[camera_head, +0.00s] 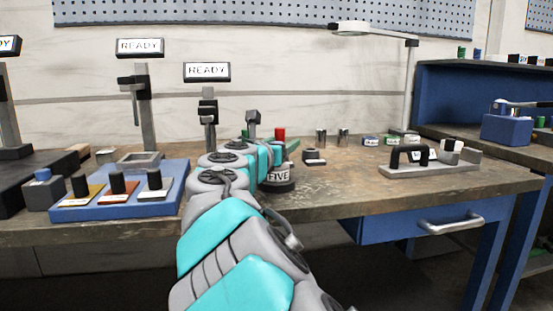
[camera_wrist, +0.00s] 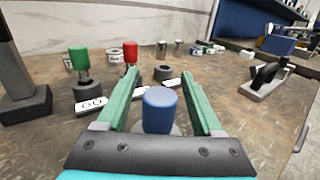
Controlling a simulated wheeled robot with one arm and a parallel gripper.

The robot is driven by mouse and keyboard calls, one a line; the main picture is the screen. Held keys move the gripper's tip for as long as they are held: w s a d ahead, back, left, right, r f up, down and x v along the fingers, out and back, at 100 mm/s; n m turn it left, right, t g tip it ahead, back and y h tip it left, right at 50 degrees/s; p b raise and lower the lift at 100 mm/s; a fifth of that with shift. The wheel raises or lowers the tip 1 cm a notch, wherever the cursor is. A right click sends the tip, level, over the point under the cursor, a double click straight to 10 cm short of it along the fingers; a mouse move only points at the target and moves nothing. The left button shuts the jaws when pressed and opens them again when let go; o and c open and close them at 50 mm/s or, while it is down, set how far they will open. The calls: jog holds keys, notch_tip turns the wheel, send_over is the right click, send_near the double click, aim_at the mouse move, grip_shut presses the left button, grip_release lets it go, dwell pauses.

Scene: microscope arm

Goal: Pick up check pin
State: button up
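My gripper (camera_wrist: 168,75) is open, with two green fingers reaching forward over the bench in the wrist view. A blue-capped pin (camera_wrist: 160,108) stands upright between the fingers, with a gap on each side; its lower part is mostly hidden behind the gripper's body. A green-capped pin (camera_wrist: 79,60) stands in a dark round holder with a GO plate, left of the fingers. A red-capped pin (camera_wrist: 131,53) stands further back. No readable label shows which is the check pin.
A dark holder (camera_wrist: 164,73) stands just beyond the fingertips. A blue tray (camera_head: 122,207) with several black-knobbed pieces is left. A grey fixture with a black handle (camera_head: 410,153) is at right. Metal cylinders (camera_head: 321,137) and small tins stand behind.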

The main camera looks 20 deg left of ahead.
grip_shut()
dwell(0.3)
dwell(0.4)
